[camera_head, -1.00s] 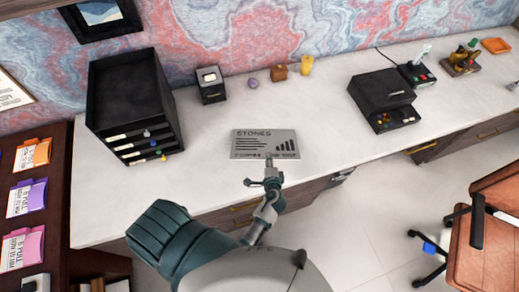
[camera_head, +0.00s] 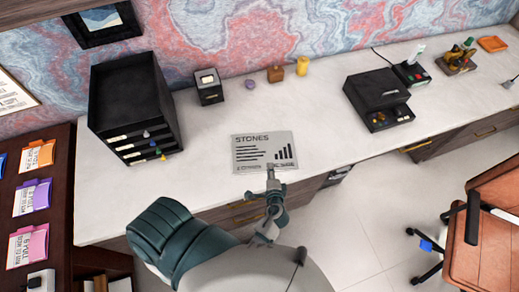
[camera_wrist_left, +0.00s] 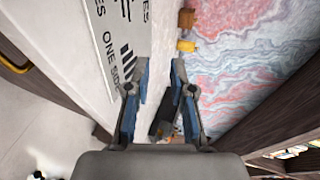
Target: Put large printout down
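The large printout (camera_head: 262,146) is a grey sheet headed "STONES", with text lines and a bar chart. It appears to lie on the white desk near its front edge. My left gripper (camera_head: 271,171) is at the printout's front edge, right of its middle. In the left wrist view the fingers (camera_wrist_left: 160,78) stand apart with a gap between them. The printout (camera_wrist_left: 112,30) lies to their left, and the left finger overlaps its edge in the picture. Whether that finger touches it cannot be told. My right gripper is out of view.
A black drawer unit (camera_head: 128,100) stands left of the printout. A small black box (camera_head: 209,88), a purple item (camera_head: 250,84) and a yellow item (camera_head: 302,66) stand behind it. A black box with an open drawer (camera_head: 378,98) is at right. Bare desk surrounds the printout.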

